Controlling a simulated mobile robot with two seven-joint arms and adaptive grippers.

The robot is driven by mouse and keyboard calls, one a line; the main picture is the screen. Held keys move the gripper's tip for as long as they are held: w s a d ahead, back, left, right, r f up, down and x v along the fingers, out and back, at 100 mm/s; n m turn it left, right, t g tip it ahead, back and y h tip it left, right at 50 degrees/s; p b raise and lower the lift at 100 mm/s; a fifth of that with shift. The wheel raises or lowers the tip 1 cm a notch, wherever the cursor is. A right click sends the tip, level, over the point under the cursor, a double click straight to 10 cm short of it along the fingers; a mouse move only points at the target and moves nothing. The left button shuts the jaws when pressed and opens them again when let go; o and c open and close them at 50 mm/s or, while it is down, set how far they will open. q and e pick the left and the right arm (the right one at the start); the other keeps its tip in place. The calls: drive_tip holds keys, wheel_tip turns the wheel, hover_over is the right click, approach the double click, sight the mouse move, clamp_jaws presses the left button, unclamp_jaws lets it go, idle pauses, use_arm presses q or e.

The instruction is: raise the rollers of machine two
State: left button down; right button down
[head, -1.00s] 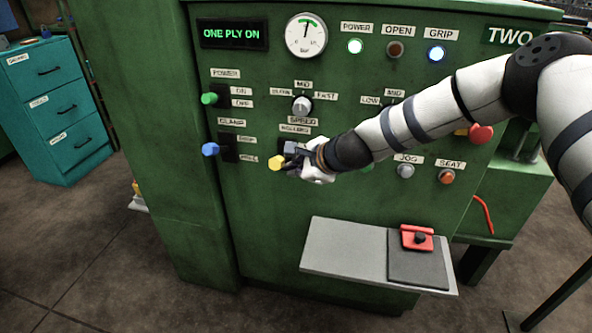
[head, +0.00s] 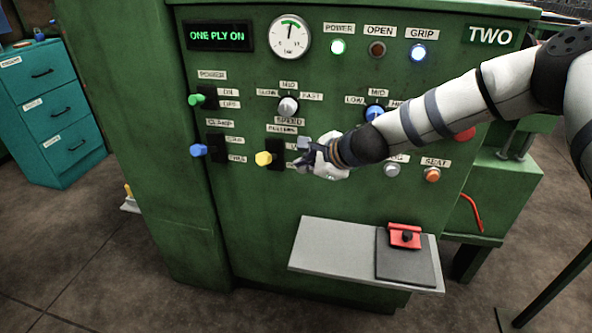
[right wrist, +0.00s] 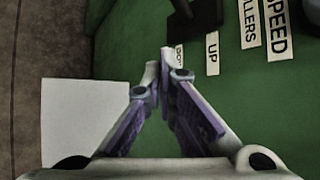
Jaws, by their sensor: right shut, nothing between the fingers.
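Machine two's green panel (head: 330,235) faces me. Its rollers switch has a yellow knob (head: 264,158) on a black plate (head: 275,148), under the "ROLLERS" label. In the right wrist view, the switch's dark lever (right wrist: 183,10) shows at the top edge, seemingly nearer the down label (right wrist: 180,56) than the "UP" label (right wrist: 212,53); its exact setting is unclear. My right gripper (head: 300,165) is shut and empty, just right of the yellow knob and apart from it. Its fingertips show in the right wrist view (right wrist: 160,62). My left gripper is out of view.
Nearby are a blue clamp knob (head: 198,150), a green power knob (head: 195,100) and a speed dial (head: 289,106). A grey shelf (head: 335,250) with a red clip (head: 405,236) juts out below. The display (head: 218,36) reads "ONE PLY ON". My right forearm covers some controls.

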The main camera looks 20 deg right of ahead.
drive_tip(key=s+r, duration=0.1)
drive_tip(key=d+r, duration=0.1)
drive_tip(key=s+r+p, duration=0.1)
drive_tip(key=r, duration=0.1)
drive_tip(key=shift+s+d, duration=0.3)
